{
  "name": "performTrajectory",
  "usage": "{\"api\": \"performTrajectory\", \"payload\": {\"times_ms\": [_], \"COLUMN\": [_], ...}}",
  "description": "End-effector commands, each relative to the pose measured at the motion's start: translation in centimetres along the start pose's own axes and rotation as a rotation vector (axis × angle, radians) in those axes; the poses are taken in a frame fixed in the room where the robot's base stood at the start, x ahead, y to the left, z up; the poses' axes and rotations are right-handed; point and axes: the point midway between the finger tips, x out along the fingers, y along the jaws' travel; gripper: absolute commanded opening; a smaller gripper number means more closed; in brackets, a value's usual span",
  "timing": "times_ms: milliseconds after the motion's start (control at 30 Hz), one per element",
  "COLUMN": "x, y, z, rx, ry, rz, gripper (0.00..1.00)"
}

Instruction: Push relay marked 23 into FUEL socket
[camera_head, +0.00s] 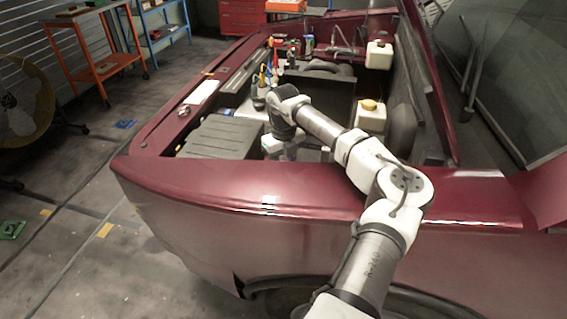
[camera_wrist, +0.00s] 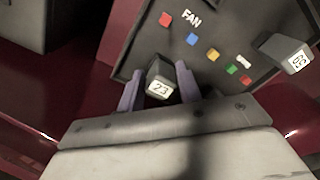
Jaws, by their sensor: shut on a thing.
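My gripper (camera_wrist: 160,72) is shut on a dark grey relay (camera_wrist: 158,86) with a white label reading 23, held between its two purple-grey fingers in the wrist view. Just beyond it is a dark fuse panel (camera_wrist: 207,73) with a FAN label and several coloured fuses. The relay overlaps the panel's near edge, and I cannot tell whether it touches the panel. No FUEL label is readable. In the head view my gripper (camera_head: 283,147) is inside the engine bay, too small to show the relay.
A second grey relay (camera_wrist: 288,57), its label upside down, stands at the panel's right. The maroon car fender (camera_head: 300,190) runs along the near side of the bay. A grey box cover (camera_head: 222,137) lies left of my gripper, and a yellow-capped white reservoir (camera_head: 370,118) stands right.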

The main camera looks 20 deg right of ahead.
Motion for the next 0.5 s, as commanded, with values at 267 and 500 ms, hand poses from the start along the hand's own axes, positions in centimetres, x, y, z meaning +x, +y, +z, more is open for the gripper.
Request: {"api": "performTrajectory", "payload": {"times_ms": [267, 500], "x": [0.55, 0.6], "y": [0.0, 0.0], "z": [0.0, 0.0], "rx": [0.0, 0.0], "ry": [0.0, 0.0], "rz": [0.0, 0.0], "gripper": [0.02, 0.56]}}
